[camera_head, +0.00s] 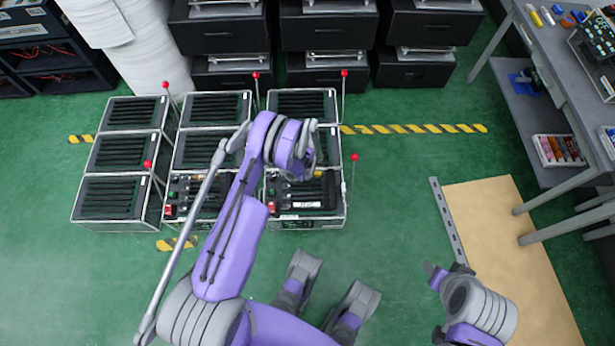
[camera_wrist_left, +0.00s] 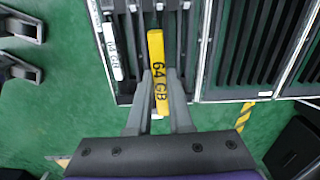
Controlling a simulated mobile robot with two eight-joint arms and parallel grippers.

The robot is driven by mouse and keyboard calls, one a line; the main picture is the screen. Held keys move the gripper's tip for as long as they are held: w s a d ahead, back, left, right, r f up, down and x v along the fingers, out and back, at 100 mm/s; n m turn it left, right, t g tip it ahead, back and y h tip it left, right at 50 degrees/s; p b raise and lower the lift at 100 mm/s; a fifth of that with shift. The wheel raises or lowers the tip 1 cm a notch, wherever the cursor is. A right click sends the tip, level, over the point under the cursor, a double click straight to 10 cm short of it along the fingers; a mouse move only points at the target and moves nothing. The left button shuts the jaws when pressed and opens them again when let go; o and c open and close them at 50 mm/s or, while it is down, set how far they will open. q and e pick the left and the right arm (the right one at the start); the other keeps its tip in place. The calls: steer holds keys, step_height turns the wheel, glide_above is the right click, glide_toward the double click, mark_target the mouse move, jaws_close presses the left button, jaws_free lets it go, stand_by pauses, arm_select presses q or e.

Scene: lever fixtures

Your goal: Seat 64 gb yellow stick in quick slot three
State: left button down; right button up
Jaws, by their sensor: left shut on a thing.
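The yellow stick (camera_wrist_left: 157,62), marked 64 GB, is between the two fingers of my left gripper (camera_wrist_left: 161,88), which is shut on it. The stick lies over a dark slotted unit (camera_wrist_left: 184,30), lined up along its slots. I cannot tell whether it is in a slot or just above. A bit of yellow shows beside my left wrist in the head view (camera_head: 318,174). A white labelled stick (camera_wrist_left: 112,50) lies in the same unit, left of the yellow one. My right gripper (camera_head: 435,276) is at lower right, away from the units; its fingers are unclear.
Several dark slotted units (camera_head: 112,197) stand in rows on the green floor. Levers with red balls (camera_head: 354,157) rise beside them. Black drawer boxes (camera_head: 330,30) stand behind. A grey bench (camera_head: 560,80) is at right, with a tan board (camera_head: 510,250) on the floor.

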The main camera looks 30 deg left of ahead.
arm_select(q)
steer(key=shift+a+f+m, duration=0.25)
steer(key=shift+f+m, duration=0.05)
steer(key=shift+f, duration=0.4)
arm_select(e)
steer(key=shift+f, duration=0.4)
steer(key=shift+f, duration=0.1)
arm_select(q)
steer(key=shift+f+b, duration=0.15)
steer(key=shift+b, duration=0.4)
steer(key=b, duration=0.5)
glide_above(306, 183)
steer(key=s, duration=0.1)
steer(key=f, duration=0.5)
steer(key=shift+d+f, duration=0.3)
arm_select(e)
step_height(306, 183, down, 6)
steer(key=shift+w, duration=0.35)
arm_select(q)
steer(key=shift+b, duration=0.5)
arm_select(e)
steer(key=shift+x, duration=0.9)
arm_select(q)
steer(key=shift+f+b, duration=0.85)
arm_select(e)
steer(key=shift+f, duration=0.75)
